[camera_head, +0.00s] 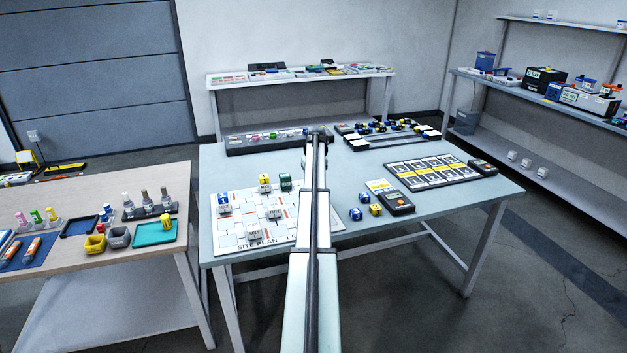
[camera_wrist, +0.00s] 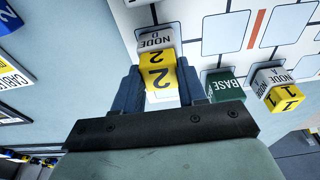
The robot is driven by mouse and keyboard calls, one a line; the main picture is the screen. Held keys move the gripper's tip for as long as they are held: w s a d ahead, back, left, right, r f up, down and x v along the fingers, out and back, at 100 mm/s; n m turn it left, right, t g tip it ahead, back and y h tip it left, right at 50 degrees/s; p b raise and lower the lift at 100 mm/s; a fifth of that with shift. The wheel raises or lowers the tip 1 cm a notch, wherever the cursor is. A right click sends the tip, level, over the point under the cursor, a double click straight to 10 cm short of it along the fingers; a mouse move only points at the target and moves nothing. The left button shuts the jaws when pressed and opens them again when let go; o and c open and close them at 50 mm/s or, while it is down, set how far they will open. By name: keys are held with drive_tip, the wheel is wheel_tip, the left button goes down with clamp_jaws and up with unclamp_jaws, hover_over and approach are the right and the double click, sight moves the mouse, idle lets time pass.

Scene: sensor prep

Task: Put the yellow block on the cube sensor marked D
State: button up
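A yellow block marked 2 (camera_wrist: 160,72) sits between the two blue fingers of my gripper (camera_wrist: 160,84) in the wrist view. The fingers appear to touch both its sides. The grey-white cube sensor marked NODE D (camera_wrist: 155,41) shows right beyond the block, lined up with it. The block appears to be on its top; whether a thin gap is left between them I cannot tell. In the head view, my arm covers my gripper, this block and the D cube.
The NODE A cube (camera_wrist: 269,75) carries a yellow block marked 1 (camera_wrist: 286,97). The green BASE cube (camera_wrist: 225,84) stands close to my fingers. The white site plan board (camera_head: 237,239) holds other cubes. A handheld device (camera_head: 398,203) and blue and yellow blocks lie right of my arm.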

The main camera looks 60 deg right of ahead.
drive_tip(key=o, duration=0.4)
drive_tip(key=shift+r, duration=0.1)
drive_tip(key=r, duration=0.4)
drive_tip(key=s+a+r, duration=0.1)
drive_tip(key=r, duration=0.7)
drive_tip(key=shift+s+a, duration=0.15)
